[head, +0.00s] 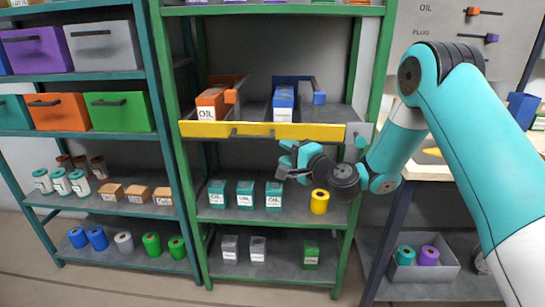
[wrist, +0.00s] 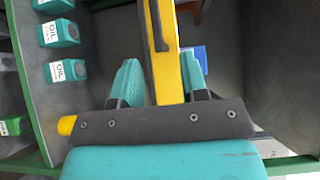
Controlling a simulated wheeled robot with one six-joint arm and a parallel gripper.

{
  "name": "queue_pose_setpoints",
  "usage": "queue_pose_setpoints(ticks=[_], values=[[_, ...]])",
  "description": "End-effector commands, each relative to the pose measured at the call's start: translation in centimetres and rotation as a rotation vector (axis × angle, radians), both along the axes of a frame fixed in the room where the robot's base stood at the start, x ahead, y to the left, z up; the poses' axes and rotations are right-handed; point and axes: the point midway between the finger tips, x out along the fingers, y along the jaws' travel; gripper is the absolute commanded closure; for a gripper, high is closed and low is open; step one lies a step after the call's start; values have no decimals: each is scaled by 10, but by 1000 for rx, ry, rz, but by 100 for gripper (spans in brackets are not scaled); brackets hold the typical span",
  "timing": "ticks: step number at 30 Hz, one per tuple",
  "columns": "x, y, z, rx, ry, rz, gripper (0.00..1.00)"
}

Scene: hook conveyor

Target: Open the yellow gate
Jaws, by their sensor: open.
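The yellow gate (head: 215,129) is a long bar across the front of the green shelf, below the orange and blue OIL boxes, and looks shut across them. It has dark handles (head: 252,135) on its front. My gripper (head: 284,162) is open and empty, just below the bar's right half in the head view. In the wrist view the yellow gate (wrist: 166,60) runs upright between the two teal fingers of my gripper (wrist: 160,78), with a dark handle above them. I cannot tell whether the bar is within the fingers' reach or touches them.
The orange box (head: 211,105) and blue box (head: 284,103) stand behind the gate. Teal OIL boxes (head: 245,194) and a yellow can (head: 320,201) are on the shelf below, close to my gripper. The green post (head: 366,90) stands right of the gate.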

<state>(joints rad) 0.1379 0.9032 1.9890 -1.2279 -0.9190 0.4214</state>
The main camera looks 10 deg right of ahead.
Motion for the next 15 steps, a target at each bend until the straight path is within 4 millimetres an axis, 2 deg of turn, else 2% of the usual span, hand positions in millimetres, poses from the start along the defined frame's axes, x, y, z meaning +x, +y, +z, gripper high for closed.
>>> queue_pose_setpoints(ticks=[5, 8, 15], values=[[-29, -16, -4, 3, 1, -4, 60], [-36, -3, 15, -36, -14, 49, 60], [-55, 28, 38, -142, -29, 181, 60]])
